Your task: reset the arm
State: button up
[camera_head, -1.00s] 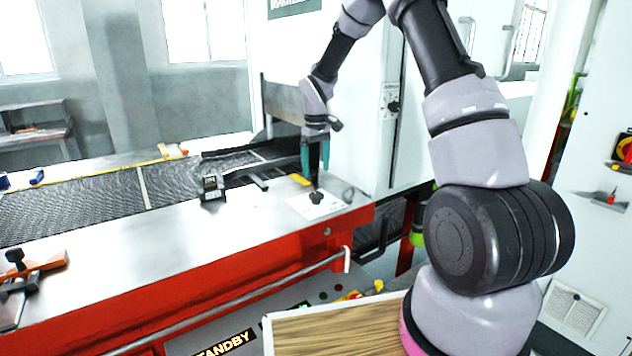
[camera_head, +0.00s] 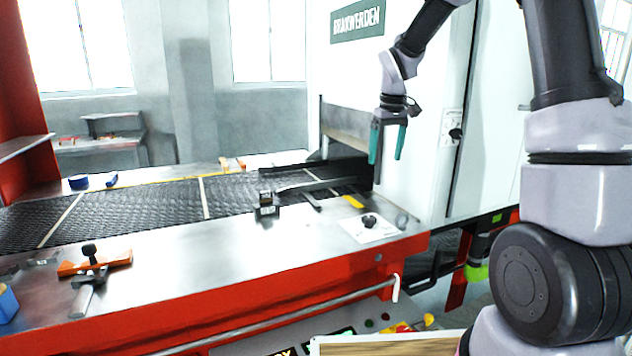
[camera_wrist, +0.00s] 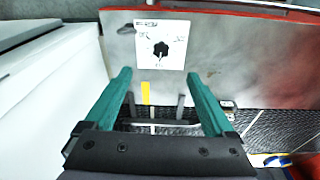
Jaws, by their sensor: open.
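My gripper (camera_head: 388,142) hangs pointing down in the head view, with its two teal fingers apart and nothing between them. It is above the right end of the mesh belt (camera_head: 150,200), near the machine's opening. In the wrist view my gripper (camera_wrist: 160,95) is open and empty. Beyond its fingertips a white plate with a black knob (camera_wrist: 162,50) lies on the steel top; this plate also shows in the head view (camera_head: 381,232), below and apart from the fingers.
A small black device (camera_head: 266,207) stands at the belt's near edge. An orange clamp-like tool (camera_head: 92,262) lies on the steel top at the left. The white machine housing (camera_head: 430,100) rises close behind my gripper. The middle steel top is clear.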

jog(key=s+d+r+m+t, duration=0.3)
jog(key=s+r+m, duration=0.1)
jog(key=s+r, duration=0.9)
jog(key=s+d+m+t+y, duration=0.1)
jog(key=s+m, duration=0.3)
jog(key=s, duration=1)
jog(key=shift+s+r+t+y, duration=0.25)
jog(key=shift+t+y, duration=0.15)
jog(key=shift+t, duration=0.5)
